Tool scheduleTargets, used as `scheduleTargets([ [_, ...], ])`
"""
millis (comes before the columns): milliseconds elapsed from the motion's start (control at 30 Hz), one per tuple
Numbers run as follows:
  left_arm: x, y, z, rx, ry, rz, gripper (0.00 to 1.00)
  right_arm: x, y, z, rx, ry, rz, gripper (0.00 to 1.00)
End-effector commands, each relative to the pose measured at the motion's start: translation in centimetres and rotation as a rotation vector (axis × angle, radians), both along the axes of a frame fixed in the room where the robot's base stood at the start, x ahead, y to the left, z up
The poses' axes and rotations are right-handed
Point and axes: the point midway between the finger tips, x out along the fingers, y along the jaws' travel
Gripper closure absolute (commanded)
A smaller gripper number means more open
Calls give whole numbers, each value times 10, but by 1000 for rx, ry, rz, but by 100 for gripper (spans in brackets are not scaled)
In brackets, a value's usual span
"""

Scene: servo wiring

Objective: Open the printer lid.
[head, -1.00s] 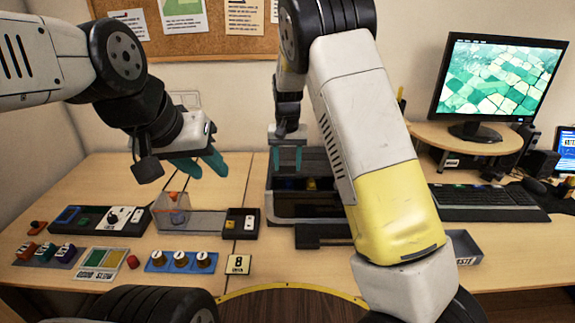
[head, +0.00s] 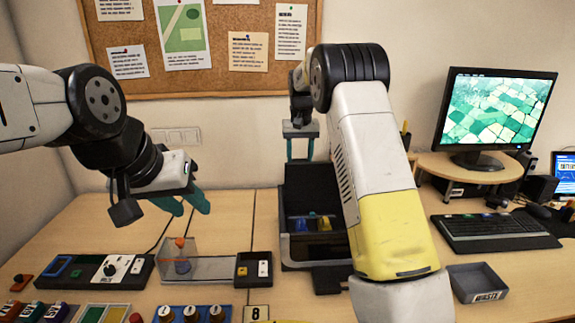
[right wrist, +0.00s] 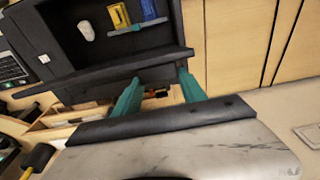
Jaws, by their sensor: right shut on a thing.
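The printer (head: 297,255) is a dark box right of the table's middle. Its dark lid (head: 305,185) stands raised at the back, and the inside shows from the front. My right gripper (head: 303,158) is at the top edge of the lid, shut on it, with its teal fingers pointing down. In the right wrist view the fingers (right wrist: 160,85) meet the lid's dark edge (right wrist: 120,72); the exact contact is hard to see. My left gripper (head: 190,207) hangs empty with its fingers apart, above the table left of the printer.
Inside the printer are small yellow and blue parts (head: 313,223). A clear box with an orange part (head: 181,258), a black panel with a dial (head: 118,268) and several knobs stand left. A grey tray (head: 478,283), keyboard (head: 492,230) and monitor (head: 493,108) stand right.

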Motion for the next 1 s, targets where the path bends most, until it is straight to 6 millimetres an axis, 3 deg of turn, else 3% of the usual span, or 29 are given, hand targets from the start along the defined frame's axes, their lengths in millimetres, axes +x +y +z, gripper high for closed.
scheduleTargets([
  [400, 0, 0, 0, 0, 0, 0, 64, 48, -5, -7, -2, 2, -1, 100],
  [1000, 0, 0, 0, 0, 0, 0, 64, 63, -4, -11, -1, 5, 0, 100],
])
